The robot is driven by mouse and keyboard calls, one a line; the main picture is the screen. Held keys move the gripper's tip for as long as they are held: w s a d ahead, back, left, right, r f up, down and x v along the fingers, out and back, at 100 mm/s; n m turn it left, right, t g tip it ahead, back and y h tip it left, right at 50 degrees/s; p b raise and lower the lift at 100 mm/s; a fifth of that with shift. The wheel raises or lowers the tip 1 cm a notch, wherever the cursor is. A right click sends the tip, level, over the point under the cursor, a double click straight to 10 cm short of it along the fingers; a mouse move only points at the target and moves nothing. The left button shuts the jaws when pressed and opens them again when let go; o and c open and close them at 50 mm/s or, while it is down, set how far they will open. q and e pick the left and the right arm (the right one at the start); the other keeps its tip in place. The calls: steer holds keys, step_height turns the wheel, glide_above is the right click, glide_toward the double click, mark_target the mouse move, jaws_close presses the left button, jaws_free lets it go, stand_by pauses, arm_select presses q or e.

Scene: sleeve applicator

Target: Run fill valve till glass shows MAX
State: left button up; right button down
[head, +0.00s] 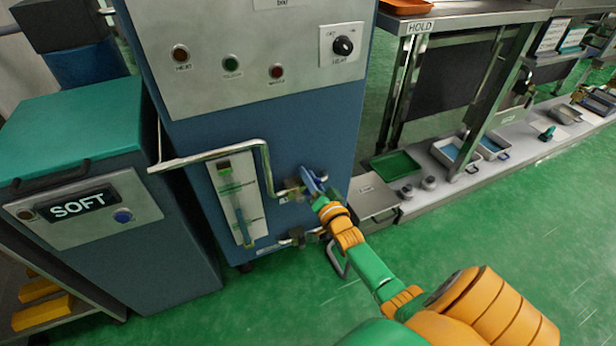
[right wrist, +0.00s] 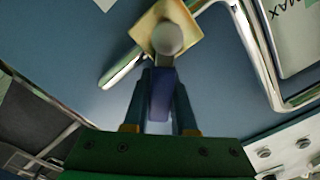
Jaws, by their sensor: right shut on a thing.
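The fill valve (head: 292,192) sits on the front of the blue machine, right of the sight glass, with a blue lever (head: 312,181). My right gripper (head: 317,196) is at this lever. In the right wrist view the blue lever (right wrist: 161,95) lies between the two fingers of my right gripper (right wrist: 160,100), which are shut on it. The sight glass (head: 240,205) stands upright on a pale plate; its level is too small to read. The MAX label (right wrist: 292,18) shows partly at the wrist view's top right. My left gripper is not in view.
A bent metal pipe (head: 222,148) runs across above the sight glass. A second valve (head: 297,238) sits low on the machine. A low shelf with trays (head: 395,165) stands right; green floor is free in front.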

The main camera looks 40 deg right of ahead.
stand_by(0.3)
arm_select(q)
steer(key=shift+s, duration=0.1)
arm_select(e)
steer(key=c, duration=0.7)
jaws_free()
arm_select(q)
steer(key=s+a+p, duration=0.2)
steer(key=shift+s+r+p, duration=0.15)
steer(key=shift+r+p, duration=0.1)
steer(key=shift+p, duration=0.15)
arm_select(e)
steer(key=v, duration=0.7)
